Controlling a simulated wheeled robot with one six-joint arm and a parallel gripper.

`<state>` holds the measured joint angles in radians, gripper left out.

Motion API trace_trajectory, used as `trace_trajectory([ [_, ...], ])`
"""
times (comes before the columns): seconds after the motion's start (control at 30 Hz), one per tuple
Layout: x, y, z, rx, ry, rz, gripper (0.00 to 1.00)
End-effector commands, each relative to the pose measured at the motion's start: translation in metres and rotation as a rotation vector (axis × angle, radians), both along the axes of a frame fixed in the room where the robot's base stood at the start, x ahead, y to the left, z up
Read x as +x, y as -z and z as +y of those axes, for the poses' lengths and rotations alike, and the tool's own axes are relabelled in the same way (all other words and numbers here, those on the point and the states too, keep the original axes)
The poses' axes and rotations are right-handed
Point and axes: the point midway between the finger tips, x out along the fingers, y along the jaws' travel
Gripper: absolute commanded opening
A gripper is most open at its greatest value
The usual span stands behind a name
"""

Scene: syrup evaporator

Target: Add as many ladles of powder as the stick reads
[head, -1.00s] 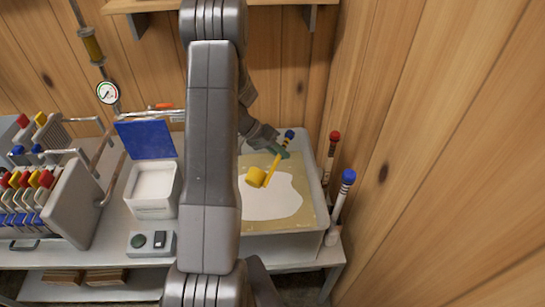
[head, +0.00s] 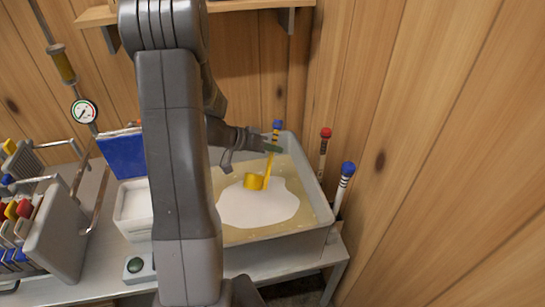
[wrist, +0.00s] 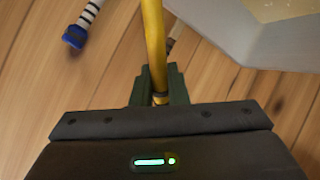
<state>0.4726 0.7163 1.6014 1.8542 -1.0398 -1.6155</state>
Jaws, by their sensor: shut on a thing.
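My gripper (head: 270,148) is shut on the upper handle of a yellow ladle (head: 255,182); the handle (wrist: 155,45) also shows between the fingers in the wrist view. The ladle's bowl hangs over a white patch (head: 258,207) in the pan (head: 322,213) of pale yellow liquid. I cannot tell whether the bowl touches it, or what it holds. A blue-topped stick with dark bands (head: 344,183) and a red-topped stick (head: 325,140) stand at the pan's right side. The white powder box (head: 133,208), its blue lid (head: 123,155) raised, is partly hidden by my arm.
A small control box with a green button (head: 135,265) sits at the bench front. A grey rack with coloured handles (head: 20,210) stands at the left. A wooden wall closes in on the right; a shelf (head: 240,5) is above.

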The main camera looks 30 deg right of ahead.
Motion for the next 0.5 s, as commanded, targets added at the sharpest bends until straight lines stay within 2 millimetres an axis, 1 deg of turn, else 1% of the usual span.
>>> trace_trajectory([
  [0.03,-0.001,0.005,0.001,-0.014,-0.002,-0.015,0.00],
  [0.5,-0.007,-0.013,0.008,-0.136,0.000,-0.127,0.00],
])
